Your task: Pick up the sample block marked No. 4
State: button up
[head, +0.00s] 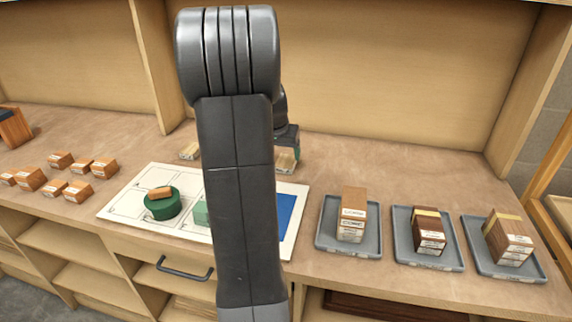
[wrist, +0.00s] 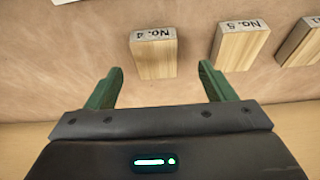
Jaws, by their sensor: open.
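The sample block marked No. 4 (wrist: 153,57) is a pale wooden block with a grey label on its end, in the wrist view. It sits on the brown worktop just beyond my gripper (wrist: 160,68), roughly centred between the green fingertips.
The block marked No. 5 (wrist: 243,45) stands close to the right of No. 4, with another block (wrist: 302,42) beyond. In the head view a white sheet (head: 130,197) holds a green round piece (head: 162,205). Grey trays (head: 373,247) with stacked blocks stand right; several orange-brown blocks (head: 78,191) lie left.

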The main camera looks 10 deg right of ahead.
aim_at(286, 161)
jog(key=x, duration=0.5)
jog(key=shift+w+d, duration=0.25)
jog(key=shift+d, duration=0.15)
jog(key=shift+r, duration=0.1)
jog(key=shift+c, duration=0.3)
jog(key=c, duration=1)
